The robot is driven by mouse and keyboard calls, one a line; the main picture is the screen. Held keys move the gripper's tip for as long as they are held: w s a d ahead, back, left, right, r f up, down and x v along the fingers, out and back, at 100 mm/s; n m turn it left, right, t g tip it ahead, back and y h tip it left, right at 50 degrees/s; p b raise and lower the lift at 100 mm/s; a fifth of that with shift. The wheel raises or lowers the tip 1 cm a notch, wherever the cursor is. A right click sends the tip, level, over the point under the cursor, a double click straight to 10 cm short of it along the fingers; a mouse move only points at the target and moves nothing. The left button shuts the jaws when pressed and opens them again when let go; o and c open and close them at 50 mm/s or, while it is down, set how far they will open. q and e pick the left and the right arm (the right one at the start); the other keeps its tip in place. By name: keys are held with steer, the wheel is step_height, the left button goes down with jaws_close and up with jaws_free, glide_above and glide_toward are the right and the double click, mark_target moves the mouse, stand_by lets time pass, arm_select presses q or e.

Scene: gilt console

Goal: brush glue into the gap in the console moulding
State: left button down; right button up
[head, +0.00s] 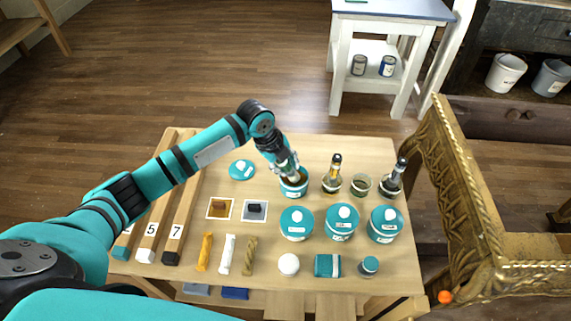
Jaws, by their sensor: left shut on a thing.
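My left gripper (289,170) reaches down over an open teal pot (294,190) with brown contents, near the table's far middle. It is shut on what seems to be a brush, mostly hidden by the fingers, whose lower end is in or just over the pot. A teal lid (242,170) lies to the left of the pot. The gilt console (452,190), with carved moulding, stands to the right of the table. I cannot make out the gap in its moulding. My right gripper is not in view.
Brushes stand in a jar (332,184) and another jar (390,187); an open jar (361,185) sits between. Lidded teal pots (342,224) stand in front. Putty strips (227,254), a white ball (288,264) and numbered wooden bars (183,215) line the front and left. An orange ball (445,297) is by the console.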

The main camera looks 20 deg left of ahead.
arm_select(q)
steer(key=shift+f, duration=0.1)
stand_by(1.4)
steer(key=shift+p, duration=0.3)
step_height(320, 180, up, 7)
steer(key=p, duration=0.7)
